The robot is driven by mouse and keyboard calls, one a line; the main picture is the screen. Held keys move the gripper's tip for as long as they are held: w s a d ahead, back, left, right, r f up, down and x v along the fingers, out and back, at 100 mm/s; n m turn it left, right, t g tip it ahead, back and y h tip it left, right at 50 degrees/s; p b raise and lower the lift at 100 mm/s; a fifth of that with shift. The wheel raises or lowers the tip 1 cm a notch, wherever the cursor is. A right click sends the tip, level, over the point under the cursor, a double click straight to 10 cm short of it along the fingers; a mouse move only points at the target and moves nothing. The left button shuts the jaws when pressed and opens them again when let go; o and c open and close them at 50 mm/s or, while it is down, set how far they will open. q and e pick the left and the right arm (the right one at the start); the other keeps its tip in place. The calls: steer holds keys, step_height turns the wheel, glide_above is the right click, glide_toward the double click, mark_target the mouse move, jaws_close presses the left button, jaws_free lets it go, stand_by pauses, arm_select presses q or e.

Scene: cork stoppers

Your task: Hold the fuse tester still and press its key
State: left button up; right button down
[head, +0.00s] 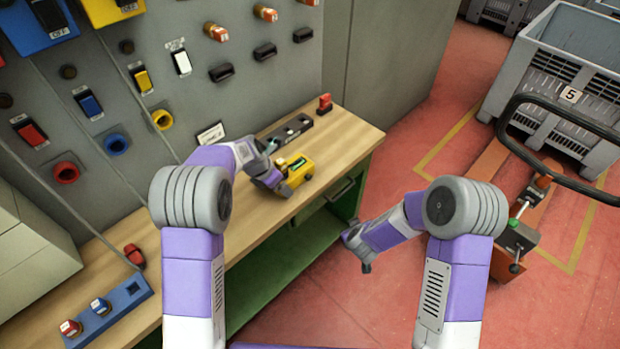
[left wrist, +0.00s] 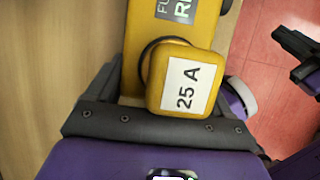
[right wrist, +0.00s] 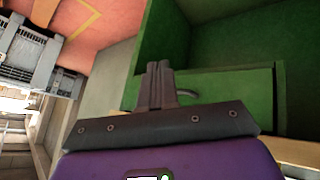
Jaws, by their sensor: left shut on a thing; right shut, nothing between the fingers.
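The yellow fuse tester (head: 300,172) lies on the wooden bench top near its front edge, with a dark green patch on its top. My left gripper (head: 274,178) is shut on it. In the left wrist view the fingers stand on either side of the tester's yellow body (left wrist: 208,38), and a yellow fuse marked 25 A (left wrist: 183,80) sits at its near end. I cannot make out the key. My right gripper (head: 366,266) is shut and empty, low in front of the bench and apart from the tester; its closed fingertips (right wrist: 158,75) show in the right wrist view.
A dark socket strip (head: 288,132) and a red part (head: 325,104) lie behind the tester. A blue block (head: 112,312) with fuses is at the left. The grey panel (head: 240,100) rises behind.

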mark_target(319, 188)
steer(key=w+a+r+n+t+y, duration=0.1)
steer(key=w+a+r+t, duration=0.1)
steer(key=a+r+t, duration=0.3)
step_height(319, 188, up, 5)
steer(key=shift+a+f+n+t+y, duration=0.15)
steer(key=shift+a+n+t+y, duration=0.25)
steer(key=shift+t, duration=0.6)
steer(key=shift+w+a, duration=2.9)
steer(key=shift+a, duration=0.25)
steer(key=shift+a, duration=0.1)
steer(key=shift+w+a, duration=0.25)
steer(key=shift+w, duration=0.05)
steer(key=shift+w+a, duration=0.3)
steer(key=shift+a, duration=0.05)
steer(key=shift+s+d, duration=0.6)
steer(key=shift+d, duration=0.1)
